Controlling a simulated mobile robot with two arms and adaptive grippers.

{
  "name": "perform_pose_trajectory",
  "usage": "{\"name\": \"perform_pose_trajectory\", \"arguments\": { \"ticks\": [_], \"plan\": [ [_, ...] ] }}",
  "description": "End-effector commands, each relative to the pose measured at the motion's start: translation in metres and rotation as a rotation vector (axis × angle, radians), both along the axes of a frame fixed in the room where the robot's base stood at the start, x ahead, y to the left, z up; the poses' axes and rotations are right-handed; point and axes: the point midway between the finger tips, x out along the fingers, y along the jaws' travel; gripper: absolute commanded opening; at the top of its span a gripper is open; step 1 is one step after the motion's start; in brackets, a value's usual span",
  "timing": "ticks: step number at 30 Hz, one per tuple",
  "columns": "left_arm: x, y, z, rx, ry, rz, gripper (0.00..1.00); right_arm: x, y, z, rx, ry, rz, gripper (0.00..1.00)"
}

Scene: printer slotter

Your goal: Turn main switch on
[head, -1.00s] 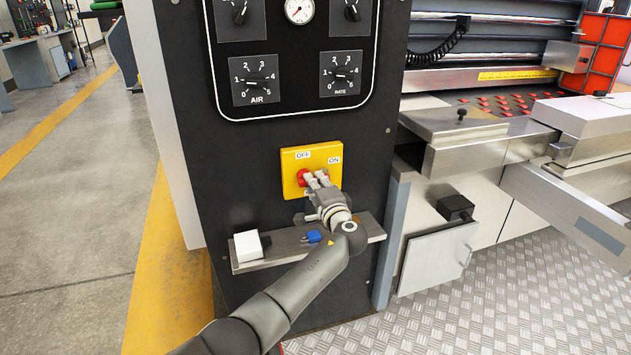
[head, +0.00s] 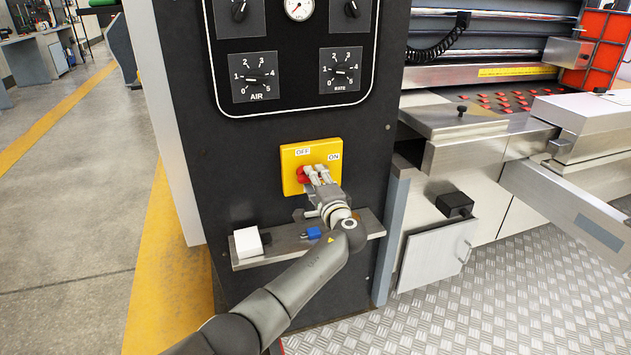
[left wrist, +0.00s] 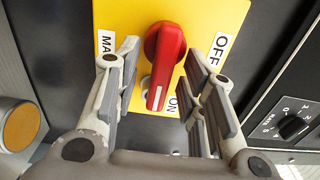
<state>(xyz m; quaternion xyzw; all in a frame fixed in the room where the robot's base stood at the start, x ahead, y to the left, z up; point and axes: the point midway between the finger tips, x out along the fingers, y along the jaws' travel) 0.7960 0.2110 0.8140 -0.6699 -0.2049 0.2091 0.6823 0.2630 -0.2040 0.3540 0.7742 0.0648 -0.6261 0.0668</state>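The main switch is a red rotary knob (left wrist: 163,60) on a yellow plate (head: 290,182) with OFF and ON labels. The plate sits on the black machine panel. In the left wrist view, the knob's white-marked end lies close to the ON label (left wrist: 172,104); the OFF label (left wrist: 220,50) is at upper right. My left gripper (left wrist: 168,62) is open, with one finger on each side of the knob and visible gaps to it. In the head view, my left gripper (head: 316,171) partly covers the knob (head: 303,174). My right gripper is not in view.
A metal shelf (head: 281,252) below the plate holds a white block (head: 248,242) and a small blue item (head: 313,233). AIR (head: 254,77) and RATE (head: 341,71) dials are above. The printing machine stands to the right; open floor lies left.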

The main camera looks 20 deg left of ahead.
Motion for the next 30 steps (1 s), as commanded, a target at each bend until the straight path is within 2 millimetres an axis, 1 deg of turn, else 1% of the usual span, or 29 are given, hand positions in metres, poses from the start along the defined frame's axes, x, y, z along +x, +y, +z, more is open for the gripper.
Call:
{"name": "perform_pose_trajectory", "arguments": {
  "ticks": [7,11,14,24,27,30],
  "plan": [
    [-0.003,-0.002,0.0,-0.002,-0.002,-0.001,0.38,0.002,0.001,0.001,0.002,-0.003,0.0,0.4],
    [-0.012,-0.009,0.0,-0.003,-0.002,-0.002,0.38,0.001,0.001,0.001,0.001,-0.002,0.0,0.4],
    [-0.023,-0.017,-0.001,-0.004,-0.001,-0.003,0.38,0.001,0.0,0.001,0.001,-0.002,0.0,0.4],
    [-0.075,-0.051,-0.001,-0.003,0.001,-0.002,0.38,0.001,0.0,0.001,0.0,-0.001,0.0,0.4],
    [-0.087,-0.06,-0.001,-0.002,0.0,-0.002,0.38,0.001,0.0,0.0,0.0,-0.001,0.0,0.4],
    [-0.095,-0.065,0.0,-0.001,-0.001,-0.002,0.38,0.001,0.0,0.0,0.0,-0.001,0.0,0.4]
  ]
}}
